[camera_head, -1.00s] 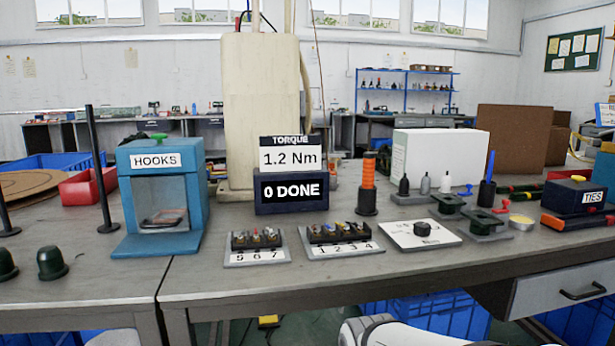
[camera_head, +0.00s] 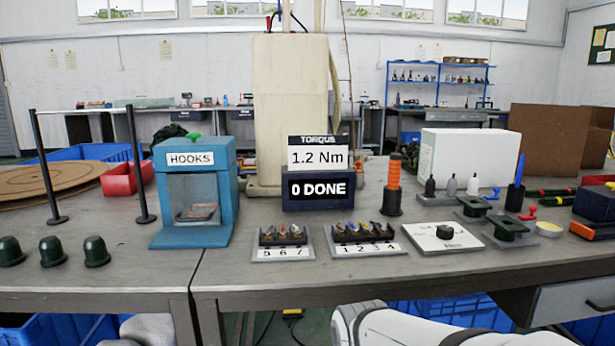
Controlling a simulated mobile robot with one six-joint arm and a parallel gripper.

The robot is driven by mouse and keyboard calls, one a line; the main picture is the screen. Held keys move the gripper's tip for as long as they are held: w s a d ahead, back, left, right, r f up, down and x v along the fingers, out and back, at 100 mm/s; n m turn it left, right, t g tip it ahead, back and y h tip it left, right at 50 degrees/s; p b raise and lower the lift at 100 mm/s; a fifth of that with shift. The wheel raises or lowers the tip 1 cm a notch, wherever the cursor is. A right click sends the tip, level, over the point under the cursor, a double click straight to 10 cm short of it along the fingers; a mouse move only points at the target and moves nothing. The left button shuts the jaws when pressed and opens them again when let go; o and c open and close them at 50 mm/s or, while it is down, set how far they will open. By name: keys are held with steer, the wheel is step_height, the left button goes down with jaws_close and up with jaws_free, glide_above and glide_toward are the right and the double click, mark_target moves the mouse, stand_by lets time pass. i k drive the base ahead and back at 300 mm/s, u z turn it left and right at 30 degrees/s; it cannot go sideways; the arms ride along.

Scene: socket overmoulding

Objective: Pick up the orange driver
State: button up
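The orange driver (camera_head: 394,174) stands upright in a dark round holder (camera_head: 392,203) on the bench, right of the torque display. Its ribbed orange upper part with a dark top shows; its lower end is hidden in the holder. Nothing touches the orange part. My gripper is not in view; only a white link of my arm shows at the bottom edge, below the bench front.
The torque display (camera_head: 318,188) reads "1.2 Nm" and "0 DONE". Numbered terminal blocks (camera_head: 362,237) and a dial plate (camera_head: 443,236) lie in front of the driver. A white box (camera_head: 472,157) stands behind right, the blue hooks dispenser (camera_head: 195,190) left. The front bench strip is clear.

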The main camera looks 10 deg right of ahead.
mark_target(395, 163)
steer(key=u, duration=1)
steer(key=k, duration=1.05)
steer(key=z, duration=1.2)
steer(key=i, duration=1)
steer(key=u, duration=0.05)
